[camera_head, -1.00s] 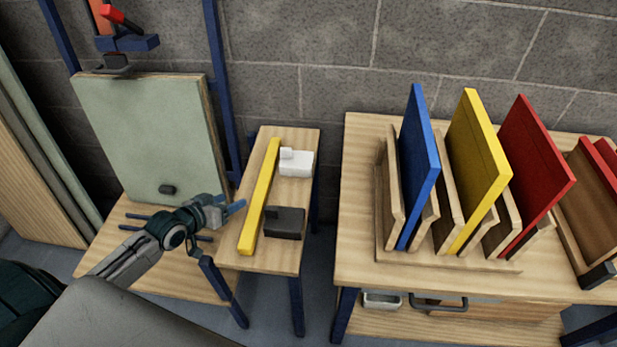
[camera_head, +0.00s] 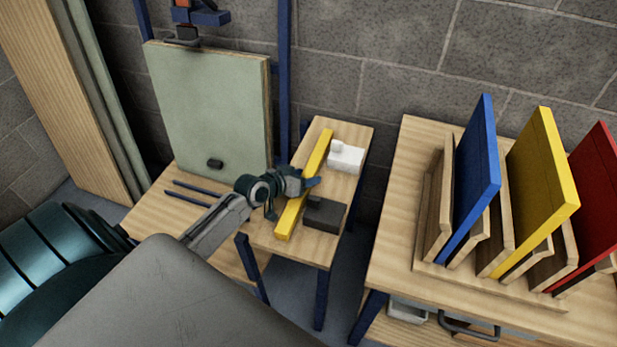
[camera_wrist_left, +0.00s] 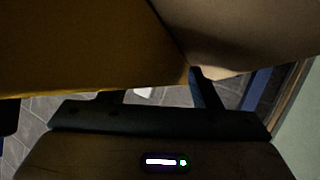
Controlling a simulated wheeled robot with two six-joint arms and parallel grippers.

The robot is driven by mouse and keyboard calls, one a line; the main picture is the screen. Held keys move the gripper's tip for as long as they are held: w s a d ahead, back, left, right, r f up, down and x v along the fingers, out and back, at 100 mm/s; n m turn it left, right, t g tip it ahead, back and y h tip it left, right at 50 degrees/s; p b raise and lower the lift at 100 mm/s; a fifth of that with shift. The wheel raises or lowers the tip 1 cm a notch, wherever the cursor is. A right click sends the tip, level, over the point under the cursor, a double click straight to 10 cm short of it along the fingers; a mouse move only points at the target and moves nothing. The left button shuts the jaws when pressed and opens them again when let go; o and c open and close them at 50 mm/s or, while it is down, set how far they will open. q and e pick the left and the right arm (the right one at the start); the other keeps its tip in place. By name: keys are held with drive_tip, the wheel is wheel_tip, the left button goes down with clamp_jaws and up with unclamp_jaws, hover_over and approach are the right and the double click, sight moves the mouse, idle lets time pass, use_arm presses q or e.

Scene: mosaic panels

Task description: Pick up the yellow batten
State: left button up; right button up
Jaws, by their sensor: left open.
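The yellow batten (camera_head: 317,153) lies lengthwise on a narrow wooden side table (camera_head: 318,247). My left gripper (camera_head: 311,183) is open at the middle of the batten and hides part of it. Its fingertips reach across to the batten's right side in the head view. In the left wrist view a dark yellow surface, seemingly the batten (camera_wrist_left: 85,45), fills the upper left very close to the gripper. I cannot tell whether the fingers touch it. My right gripper is not in view.
A white block (camera_head: 346,158) and a dark grey block (camera_head: 323,214) sit just right of the batten. A pale green panel (camera_head: 210,110) stands behind on the left. A larger table (camera_head: 395,260) at right holds blue, yellow and red panels in a wooden rack.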

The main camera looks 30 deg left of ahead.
use_arm(q)
drive_tip(key=shift+w+f, duration=0.15)
drive_tip(key=shift+w, duration=0.05)
drive_tip(key=shift+s, duration=0.15)
drive_tip(key=c, duration=0.9)
drive_tip(key=shift+c, duration=0.3)
